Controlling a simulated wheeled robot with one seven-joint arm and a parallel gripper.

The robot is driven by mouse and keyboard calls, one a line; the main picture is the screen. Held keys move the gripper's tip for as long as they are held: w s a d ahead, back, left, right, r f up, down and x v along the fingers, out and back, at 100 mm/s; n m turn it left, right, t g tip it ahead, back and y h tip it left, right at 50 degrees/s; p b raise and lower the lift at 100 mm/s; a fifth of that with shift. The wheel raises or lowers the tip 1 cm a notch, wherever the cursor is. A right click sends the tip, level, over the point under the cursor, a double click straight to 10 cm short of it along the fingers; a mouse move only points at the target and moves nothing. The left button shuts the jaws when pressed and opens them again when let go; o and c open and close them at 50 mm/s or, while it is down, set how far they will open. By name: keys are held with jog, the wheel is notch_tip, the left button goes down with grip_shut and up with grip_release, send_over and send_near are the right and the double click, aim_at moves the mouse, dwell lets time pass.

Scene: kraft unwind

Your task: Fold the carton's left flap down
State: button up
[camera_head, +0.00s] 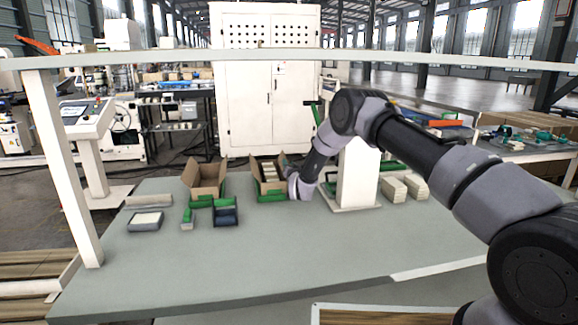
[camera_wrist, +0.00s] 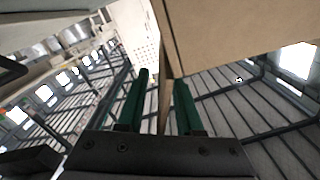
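Two open brown cartons stand on the grey-green table in the head view. The left carton (camera_head: 205,180) has raised flaps and its inside looks empty. The right carton (camera_head: 258,187) holds several pale items and its left flap (camera_head: 255,169) stands up. My arm reaches down to the right side of the right carton, and my gripper is mostly hidden there behind my wrist. In the wrist view my gripper (camera_wrist: 160,98) has its two green fingers apart. A narrow cardboard edge (camera_wrist: 166,82) shows between them, with a broad cardboard panel (camera_wrist: 235,30) above right. Contact cannot be told.
A dark blue tray (camera_head: 226,217) and green holders (camera_head: 200,202) sit left of the right carton. A grey tray (camera_head: 146,221) lies further left. A white post (camera_head: 357,175) and pale stacked blocks (camera_head: 404,188) stand to the right. The table's front is clear.

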grip_shut()
dwell(1.4)
